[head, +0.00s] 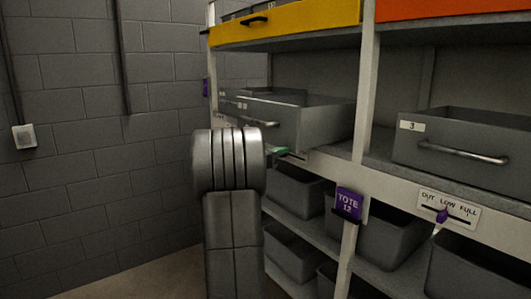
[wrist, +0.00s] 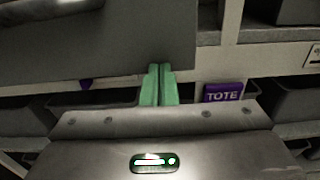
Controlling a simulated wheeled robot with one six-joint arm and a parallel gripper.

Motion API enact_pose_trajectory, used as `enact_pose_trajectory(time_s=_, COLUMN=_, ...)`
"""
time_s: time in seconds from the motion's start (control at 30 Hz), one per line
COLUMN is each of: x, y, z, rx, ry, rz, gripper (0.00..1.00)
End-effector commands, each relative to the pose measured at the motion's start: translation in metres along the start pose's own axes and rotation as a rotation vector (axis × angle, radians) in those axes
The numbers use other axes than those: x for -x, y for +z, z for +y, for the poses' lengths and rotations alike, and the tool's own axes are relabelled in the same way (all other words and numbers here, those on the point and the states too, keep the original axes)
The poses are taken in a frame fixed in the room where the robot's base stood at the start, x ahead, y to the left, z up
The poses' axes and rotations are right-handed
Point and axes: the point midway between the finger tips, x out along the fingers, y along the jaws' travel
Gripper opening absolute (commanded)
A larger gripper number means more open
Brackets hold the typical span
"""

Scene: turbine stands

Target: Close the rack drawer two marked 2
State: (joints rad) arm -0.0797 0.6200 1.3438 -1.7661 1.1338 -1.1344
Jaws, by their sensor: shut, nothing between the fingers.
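A grey rack drawer (head: 318,122) in the middle bay sticks out past the shelf edge. Its front has a metal handle (head: 262,122); small white labels show near it, but I cannot read a 2. My gripper (head: 282,151) shows as a green tip just below this drawer's lower edge, partly hidden by my arm. In the wrist view the green fingers of my gripper (wrist: 159,82) are together and empty. The grey drawer (wrist: 110,42) fills the upper left there, with a bright handle part (wrist: 45,6) at the top. I cannot tell whether the fingers touch it.
A drawer marked 3 (head: 465,145) sits to the right beyond a post. Grey totes (head: 292,252) stand on the lower shelves. A purple TOTE 12 tag (head: 348,204) hangs on the post. Yellow (head: 290,27) and orange (head: 450,8) fronts are above. Bare floor and a block wall lie left.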

Motion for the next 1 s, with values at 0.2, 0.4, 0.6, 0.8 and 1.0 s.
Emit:
enact_pose_trajectory(time_s=0.2, x=-0.060, y=0.001, z=-0.001, rx=0.000, ry=-0.005, rz=0.001, gripper=0.00)
enact_pose_trajectory(time_s=0.4, x=-0.101, y=0.001, z=-0.001, rx=0.001, ry=-0.003, rz=0.000, gripper=0.00)
enact_pose_trajectory(time_s=0.6, x=-0.128, y=0.000, z=0.000, rx=0.000, ry=-0.001, rz=0.000, gripper=0.00)
enact_pose_trajectory(time_s=0.8, x=-0.140, y=0.000, z=0.000, rx=0.000, ry=0.000, rz=0.000, gripper=0.00)
enact_pose_trajectory(time_s=1.0, x=-0.141, y=-0.001, z=0.000, rx=0.000, ry=0.000, rz=0.001, gripper=0.00)
